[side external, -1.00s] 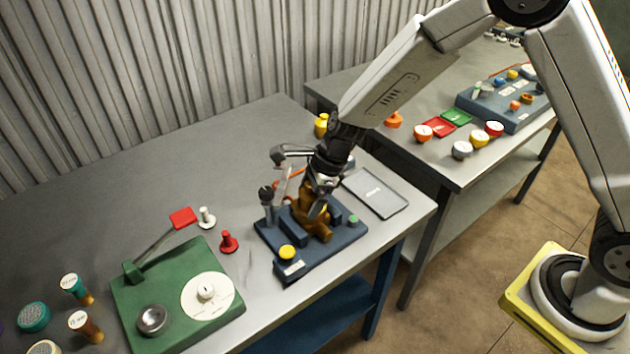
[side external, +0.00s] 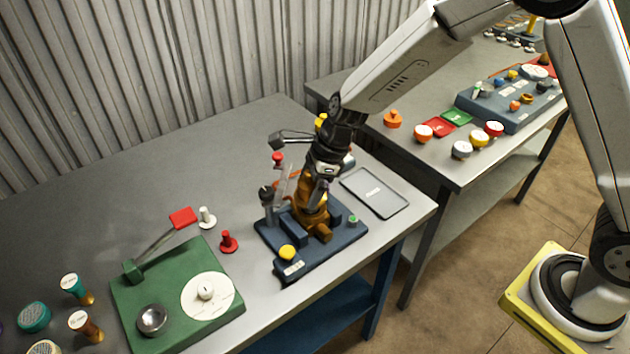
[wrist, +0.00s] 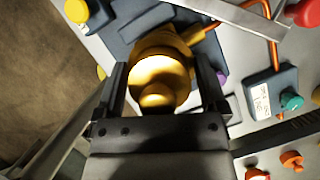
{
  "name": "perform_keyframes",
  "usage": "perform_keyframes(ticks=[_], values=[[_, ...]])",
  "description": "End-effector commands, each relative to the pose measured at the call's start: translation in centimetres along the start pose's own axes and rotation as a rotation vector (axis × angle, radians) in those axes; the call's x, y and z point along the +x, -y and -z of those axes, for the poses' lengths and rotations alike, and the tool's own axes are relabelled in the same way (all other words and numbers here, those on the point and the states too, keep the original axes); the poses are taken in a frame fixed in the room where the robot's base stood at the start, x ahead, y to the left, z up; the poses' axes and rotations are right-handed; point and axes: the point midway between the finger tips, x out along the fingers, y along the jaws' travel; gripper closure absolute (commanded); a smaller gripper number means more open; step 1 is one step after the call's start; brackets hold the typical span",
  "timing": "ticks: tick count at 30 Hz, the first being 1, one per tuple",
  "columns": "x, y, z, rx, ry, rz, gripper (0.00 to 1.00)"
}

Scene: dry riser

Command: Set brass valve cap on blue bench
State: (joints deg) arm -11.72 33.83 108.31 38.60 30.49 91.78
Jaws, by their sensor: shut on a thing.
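The brass valve cap (wrist: 160,82), round with a smaller knob on top, sits between the two fingers of my gripper (wrist: 161,70) in the wrist view. My gripper is shut on it. In the side view my gripper (side external: 318,192) points down at the brass valve body (side external: 322,230) on a dark blue base plate (side external: 345,238). The fingers hide much of the cap there, and I cannot tell whether it still touches the valve body. The bench (side external: 180,165) has a grey top and a blue leg and lower shelf (side external: 325,322).
A red peg (side external: 228,242), a white peg (side external: 207,218) and a green board (side external: 165,285) stand left. The bench's back left is clear. A second grey table (side external: 440,165) holds several coloured caps.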

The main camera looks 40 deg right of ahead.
Motion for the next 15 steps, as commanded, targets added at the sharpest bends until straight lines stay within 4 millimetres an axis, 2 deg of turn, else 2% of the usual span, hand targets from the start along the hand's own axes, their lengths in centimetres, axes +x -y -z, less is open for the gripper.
perform_keyframes(ticks=[15], values=[[-6.5, -3.7, 0.4, 0.0, 0.003, 0.003, 0.9]])
